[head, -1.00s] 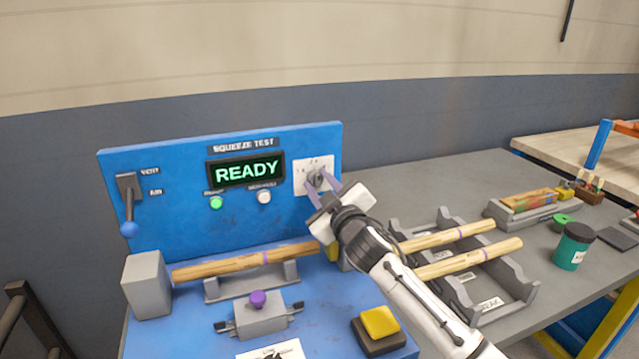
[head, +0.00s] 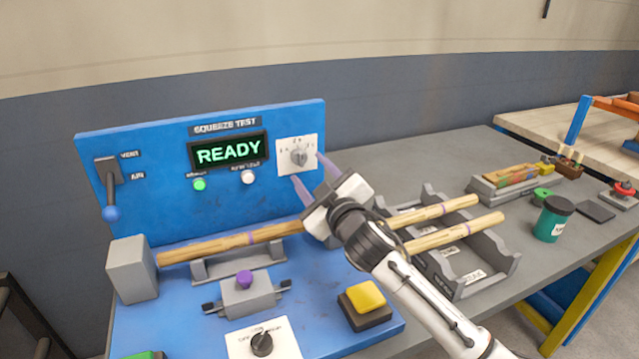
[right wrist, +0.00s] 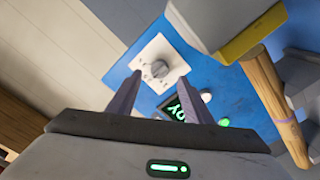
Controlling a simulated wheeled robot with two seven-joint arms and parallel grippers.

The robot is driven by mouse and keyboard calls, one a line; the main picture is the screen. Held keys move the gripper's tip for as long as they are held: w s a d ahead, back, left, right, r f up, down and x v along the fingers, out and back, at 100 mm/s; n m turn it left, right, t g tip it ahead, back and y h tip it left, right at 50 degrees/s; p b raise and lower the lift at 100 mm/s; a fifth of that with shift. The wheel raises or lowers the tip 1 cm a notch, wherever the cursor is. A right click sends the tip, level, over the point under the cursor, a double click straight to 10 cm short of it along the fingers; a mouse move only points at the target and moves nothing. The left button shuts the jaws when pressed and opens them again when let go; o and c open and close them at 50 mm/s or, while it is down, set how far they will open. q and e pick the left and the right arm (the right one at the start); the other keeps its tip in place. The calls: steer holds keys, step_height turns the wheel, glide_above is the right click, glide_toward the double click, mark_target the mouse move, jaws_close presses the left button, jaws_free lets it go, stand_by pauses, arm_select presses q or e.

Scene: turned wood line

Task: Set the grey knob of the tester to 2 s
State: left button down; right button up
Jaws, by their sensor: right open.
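The tester is a blue panel (head: 140,212) with a screen (head: 228,151) reading READY. Its grey knob (head: 298,157) sits on a white dial plate (head: 284,145) at the panel's upper right; the marks around it are too small to read surely. My right gripper (head: 311,170) is open and empty, in front of the knob and a little to its lower right, apart from it. In the right wrist view the knob (right wrist: 154,68) shows beyond and between the two open fingers (right wrist: 157,78). My left gripper is not in view.
A wooden spindle (head: 225,243) lies on a grey cradle below the panel. A lever (head: 109,190) is at the panel's left. A purple-topped block (head: 247,294), black knob (head: 261,343) and yellow button (head: 366,297) stand in front. A rack (head: 475,272) holds spindles at right.

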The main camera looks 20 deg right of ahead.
steer(key=s, duration=0.5)
steer(key=shift+s+d, duration=0.1)
stand_by(0.3)
